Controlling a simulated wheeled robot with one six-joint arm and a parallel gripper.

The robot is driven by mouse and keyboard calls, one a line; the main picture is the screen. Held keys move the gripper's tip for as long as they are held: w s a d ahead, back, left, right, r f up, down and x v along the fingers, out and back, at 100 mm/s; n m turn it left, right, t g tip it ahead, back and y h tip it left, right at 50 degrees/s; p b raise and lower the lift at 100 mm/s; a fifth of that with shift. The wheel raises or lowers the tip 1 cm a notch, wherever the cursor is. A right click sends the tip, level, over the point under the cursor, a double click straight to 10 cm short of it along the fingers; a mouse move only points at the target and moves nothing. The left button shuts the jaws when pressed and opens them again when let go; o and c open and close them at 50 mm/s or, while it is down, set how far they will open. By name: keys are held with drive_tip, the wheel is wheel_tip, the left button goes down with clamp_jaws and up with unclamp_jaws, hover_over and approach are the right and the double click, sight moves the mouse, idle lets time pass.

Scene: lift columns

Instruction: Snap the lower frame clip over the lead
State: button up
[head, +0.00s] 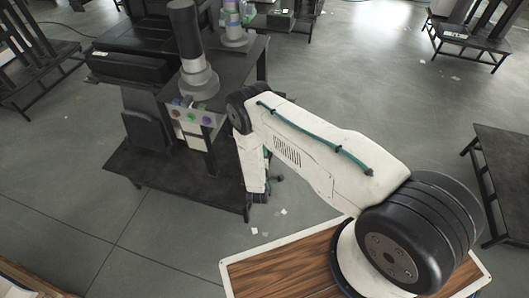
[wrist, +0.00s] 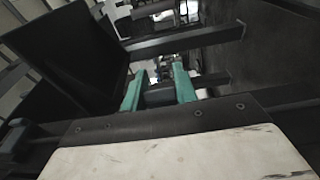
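My gripper shows in the wrist view (wrist: 160,70) as two teal fingers standing apart, with a gap between their tips. A dark block shows low between the fingers; I cannot tell whether it is part of my gripper. In the head view my white arm reaches down beside the dark workstation, and its forearm and wrist hide most of the gripper. I cannot make out the lower frame clip or the lead in either view.
A control box with coloured buttons (head: 194,115) is below the column. A dark lower shelf (head: 165,180) sits near the floor. In the wrist view, a large dark panel (wrist: 70,60) is at the left and a dark bar (wrist: 190,40) crosses beyond the fingers. Open floor lies right of the workstation.

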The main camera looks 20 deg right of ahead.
drive_tip(key=c, duration=0.3)
drive_tip(key=shift+w+a+n+t+y, duration=0.2)
drive_tip(key=shift+w+n+t+y, duration=0.15)
drive_tip(key=shift+n+y, duration=0.6)
drive_tip(key=shift+w+a+n+t+y, duration=0.2)
drive_tip(key=shift+w+n+t+y, duration=0.25)
drive_tip(key=shift+y, duration=0.8)
drive_tip(key=shift+w+a+n+t+y, duration=0.25)
drive_tip(key=shift+n+y, duration=0.55)
drive_tip(key=shift+y, duration=0.3)
drive_tip(key=o, duration=1)
drive_tip(key=shift+s+a, duration=0.15)
drive_tip(key=shift+s, duration=1.8)
drive_tip(key=shift+s+a, duration=0.1)
drive_tip(key=shift+s, duration=1.85)
